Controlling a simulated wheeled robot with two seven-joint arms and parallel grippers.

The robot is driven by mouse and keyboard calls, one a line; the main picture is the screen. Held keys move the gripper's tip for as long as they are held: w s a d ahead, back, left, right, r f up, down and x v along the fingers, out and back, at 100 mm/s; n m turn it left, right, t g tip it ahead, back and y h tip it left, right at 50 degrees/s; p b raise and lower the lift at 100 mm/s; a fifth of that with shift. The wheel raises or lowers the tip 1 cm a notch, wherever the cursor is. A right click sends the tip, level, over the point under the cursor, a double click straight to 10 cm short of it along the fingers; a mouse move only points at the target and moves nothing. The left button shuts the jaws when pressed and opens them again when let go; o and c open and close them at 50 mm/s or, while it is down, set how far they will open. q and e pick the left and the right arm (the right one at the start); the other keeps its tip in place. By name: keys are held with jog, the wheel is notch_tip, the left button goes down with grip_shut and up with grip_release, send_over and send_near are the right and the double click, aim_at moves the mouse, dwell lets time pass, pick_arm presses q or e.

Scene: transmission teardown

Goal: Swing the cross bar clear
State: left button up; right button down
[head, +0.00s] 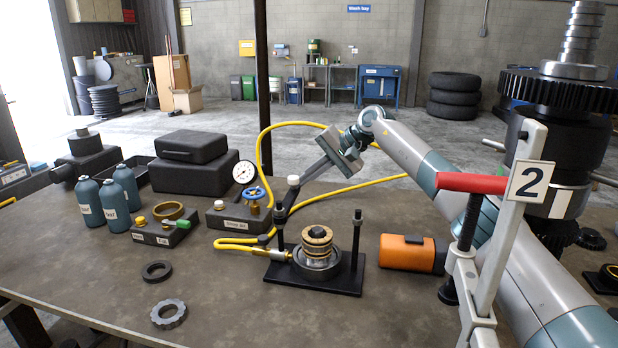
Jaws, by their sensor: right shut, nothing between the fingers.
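The press fixture's black base plate (340,285) stands mid-table, with two upright black posts and a round brass-and-steel pack (317,250) between them. No bar spans the post tops. A dark bar, which looks like the cross bar (282,212), slants away behind the left post and ends in a pale knob (293,181). My right gripper (303,181) reaches in from the right, behind the fixture. Its fingers are shut and empty, with tips close beside the knob; whether they touch it I cannot tell. My left gripper is out of view.
A yellow hose (330,193) loops behind the fixture. A pump block (238,217) with a gauge stands to the left, an orange-black tool (408,253) to the right. A red-handled clamp (470,183) and tall gear stack (560,95) crowd the right. The front table is mostly clear.

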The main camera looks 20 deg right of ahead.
dwell(0.4)
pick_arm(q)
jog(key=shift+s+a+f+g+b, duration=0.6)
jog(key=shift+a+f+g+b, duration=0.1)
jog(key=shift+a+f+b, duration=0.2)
pick_arm(e)
jog(key=v, duration=0.7)
jog(key=shift+r, duration=0.15)
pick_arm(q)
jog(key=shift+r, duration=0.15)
pick_arm(e)
jog(key=shift+s+d, duration=0.1)
jog(key=shift+s, duration=0.2)
